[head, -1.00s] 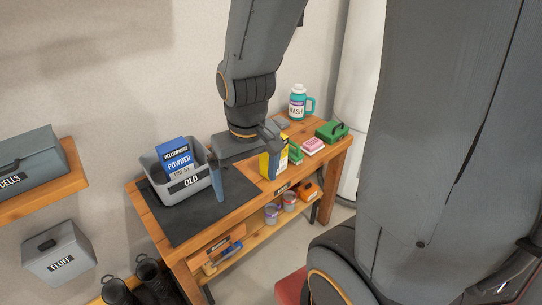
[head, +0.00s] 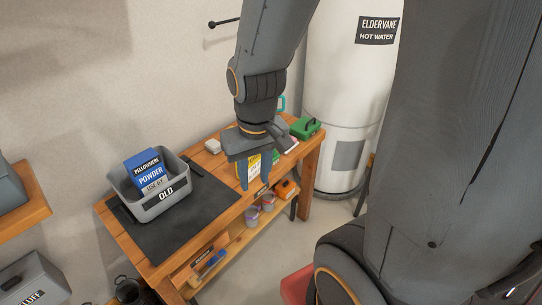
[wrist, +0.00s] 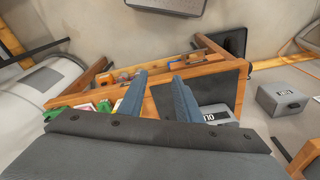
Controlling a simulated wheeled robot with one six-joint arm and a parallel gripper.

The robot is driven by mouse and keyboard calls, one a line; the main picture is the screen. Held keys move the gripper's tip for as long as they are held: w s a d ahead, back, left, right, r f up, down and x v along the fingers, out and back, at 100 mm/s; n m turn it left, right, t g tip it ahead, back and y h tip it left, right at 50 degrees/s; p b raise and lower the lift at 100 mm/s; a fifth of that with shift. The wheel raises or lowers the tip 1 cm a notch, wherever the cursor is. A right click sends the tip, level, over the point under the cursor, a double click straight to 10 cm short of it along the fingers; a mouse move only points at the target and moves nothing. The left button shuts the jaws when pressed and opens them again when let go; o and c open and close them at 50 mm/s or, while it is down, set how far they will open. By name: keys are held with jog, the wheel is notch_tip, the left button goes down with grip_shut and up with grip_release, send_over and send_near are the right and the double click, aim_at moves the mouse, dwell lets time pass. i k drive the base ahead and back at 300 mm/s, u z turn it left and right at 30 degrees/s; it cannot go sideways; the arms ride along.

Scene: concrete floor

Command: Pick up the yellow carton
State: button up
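The yellow carton (head: 254,167) stands on the wooden workbench and is partly hidden behind my gripper in the head view. My gripper (head: 255,180) points down in front of the carton, with its two fingers apart. I cannot tell whether a finger touches the carton.
A grey OLD bin (head: 143,205) with a blue powder box (head: 148,172) stands on a dark mat (head: 205,212) at the bench's left. A green case (head: 306,128) is at the far right end. Cups (head: 252,215) sit on the lower shelf. A white water heater (head: 345,105) stands behind.

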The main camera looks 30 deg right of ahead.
aim_at(254, 161)
jog(key=z, duration=0.55)
jog(key=i, duration=0.1)
jog(key=u, duration=2.85)
jog(key=k, duration=1.45)
jog(key=z, duration=2.1)
